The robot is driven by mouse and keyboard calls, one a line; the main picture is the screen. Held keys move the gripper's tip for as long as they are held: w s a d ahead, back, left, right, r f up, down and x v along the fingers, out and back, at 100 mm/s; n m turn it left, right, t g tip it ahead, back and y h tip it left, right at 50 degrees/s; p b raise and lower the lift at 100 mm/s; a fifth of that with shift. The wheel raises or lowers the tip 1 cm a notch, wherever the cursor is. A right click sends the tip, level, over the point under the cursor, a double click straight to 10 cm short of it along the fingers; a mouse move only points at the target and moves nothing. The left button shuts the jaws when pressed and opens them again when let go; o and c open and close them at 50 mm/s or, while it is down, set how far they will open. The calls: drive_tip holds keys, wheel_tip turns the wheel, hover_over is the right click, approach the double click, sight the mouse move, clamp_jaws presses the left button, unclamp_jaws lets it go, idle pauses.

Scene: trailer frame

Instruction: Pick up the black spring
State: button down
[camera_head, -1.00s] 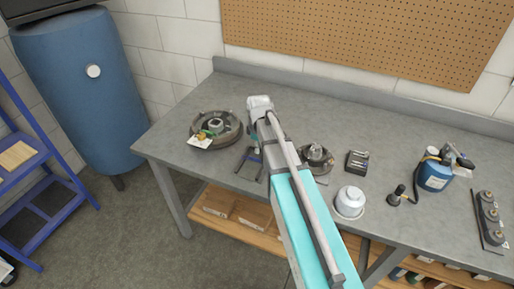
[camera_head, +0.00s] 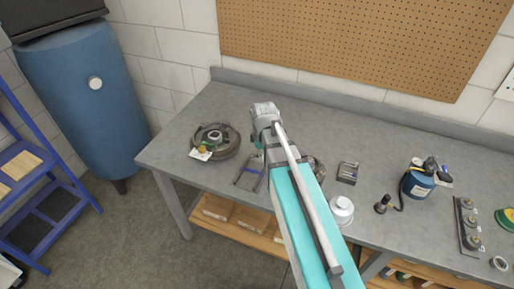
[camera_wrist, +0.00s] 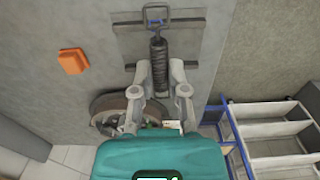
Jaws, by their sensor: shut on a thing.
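In the wrist view the black spring (camera_wrist: 158,60) is a dark coil that runs straight up from between the fingers of my gripper (camera_wrist: 160,72). The fingers are closed in on its lower part from both sides. A dark loop (camera_wrist: 155,14) shows at the spring's far end, by dark bars on the grey surface. In the head view my arm hides the spring and the fingertips.
A round drum (camera_head: 229,146) with a card (camera_head: 201,155) lies on the grey workbench (camera_head: 310,110). A white round part (camera_head: 341,210), a small black box (camera_head: 348,172) and a blue canister (camera_head: 418,185) stand right of my arm. An orange block (camera_wrist: 72,61) shows in the wrist view.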

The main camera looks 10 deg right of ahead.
drive_tip(key=s+r+p, duration=0.2)
drive_tip(key=s+r, duration=0.1)
drive_tip(key=s, duration=0.3)
drive_tip(key=shift+s+d, duration=0.35)
drive_tip(key=shift+d, duration=0.1)
drive_tip(key=shift+r+p, duration=0.2)
drive_tip(key=shift+p, duration=0.1)
drive_tip(key=shift+r+p, duration=1.4)
drive_tip(key=shift+f+b, duration=0.6)
drive_tip(key=shift+s, duration=0.2)
